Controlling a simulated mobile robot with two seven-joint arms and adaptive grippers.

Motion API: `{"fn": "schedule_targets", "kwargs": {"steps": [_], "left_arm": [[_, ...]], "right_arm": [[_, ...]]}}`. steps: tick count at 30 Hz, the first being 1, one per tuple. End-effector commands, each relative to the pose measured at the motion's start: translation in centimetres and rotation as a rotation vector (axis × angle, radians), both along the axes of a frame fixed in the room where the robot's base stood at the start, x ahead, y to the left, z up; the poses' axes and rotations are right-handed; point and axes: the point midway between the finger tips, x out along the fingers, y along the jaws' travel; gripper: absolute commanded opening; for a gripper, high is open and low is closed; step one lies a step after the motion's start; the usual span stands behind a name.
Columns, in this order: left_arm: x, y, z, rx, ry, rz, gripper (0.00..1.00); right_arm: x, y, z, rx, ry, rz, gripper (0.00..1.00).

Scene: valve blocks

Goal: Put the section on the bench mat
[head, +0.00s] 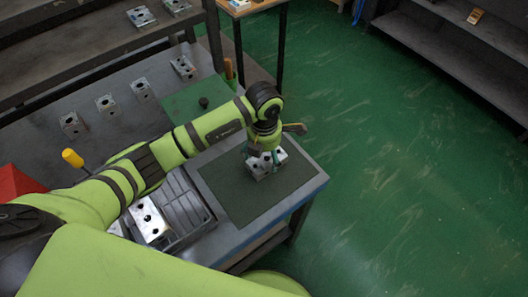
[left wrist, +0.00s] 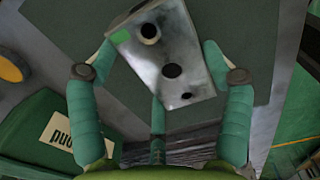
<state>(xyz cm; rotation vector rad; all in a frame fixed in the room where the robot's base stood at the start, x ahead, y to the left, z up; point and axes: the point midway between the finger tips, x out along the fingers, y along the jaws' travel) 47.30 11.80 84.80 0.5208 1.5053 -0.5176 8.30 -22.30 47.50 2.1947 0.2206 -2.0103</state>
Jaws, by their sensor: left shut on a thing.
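The section is a grey metal block (head: 260,170) with dark round holes, over the far part of the dark bench mat (head: 226,192). My left gripper (head: 266,156) is above it, shut on it. In the left wrist view the section (left wrist: 178,50) lies between the teal fingers of the left gripper (left wrist: 160,52), tilted in the picture, with a small green patch at one corner. The mat (left wrist: 246,30) shows behind it. I cannot tell whether the section's underside touches the mat. My right gripper is not in view.
A grey tray (head: 203,226) holding another metal block (head: 150,220) stands left of the mat. A green box (head: 185,104) with a black knob is behind the mat. Several similar blocks (head: 106,104) stand along the bench's back. The mat's near part is clear.

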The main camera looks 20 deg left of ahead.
Motion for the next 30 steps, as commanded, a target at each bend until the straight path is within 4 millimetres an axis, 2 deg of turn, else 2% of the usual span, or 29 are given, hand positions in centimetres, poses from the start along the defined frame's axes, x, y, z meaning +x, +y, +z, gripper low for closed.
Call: {"fn": "schedule_targets", "kwargs": {"steps": [4, 5, 6, 17, 21, 26, 30], "left_arm": [[0.1, 0.0, -0.3, 0.000, -0.002, 0.000, 0.25], [0.0, 0.0, -0.3, 0.001, -0.001, 0.001, 0.83], [0.0, 0.0, -0.2, 0.000, 0.000, 0.001, 0.99], [0.0, 0.0, -0.2, 0.000, 0.000, 0.001, 1.00], [0.1, 0.0, 0.4, -0.001, -0.003, 0.000, 1.00], [0.2, 0.0, 3.0, -0.001, -0.007, -0.001, 1.00], [0.2, 0.0, 6.1, 0.000, -0.006, -0.001, 1.00]], "right_arm": [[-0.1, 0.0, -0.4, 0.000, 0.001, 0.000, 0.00], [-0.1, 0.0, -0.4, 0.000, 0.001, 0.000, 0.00], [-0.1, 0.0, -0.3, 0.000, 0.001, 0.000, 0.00], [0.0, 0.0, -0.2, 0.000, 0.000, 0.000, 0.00], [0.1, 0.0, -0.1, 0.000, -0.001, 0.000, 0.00], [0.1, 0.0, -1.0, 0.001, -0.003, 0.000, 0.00], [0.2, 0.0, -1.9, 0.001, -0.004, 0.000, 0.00]]}}
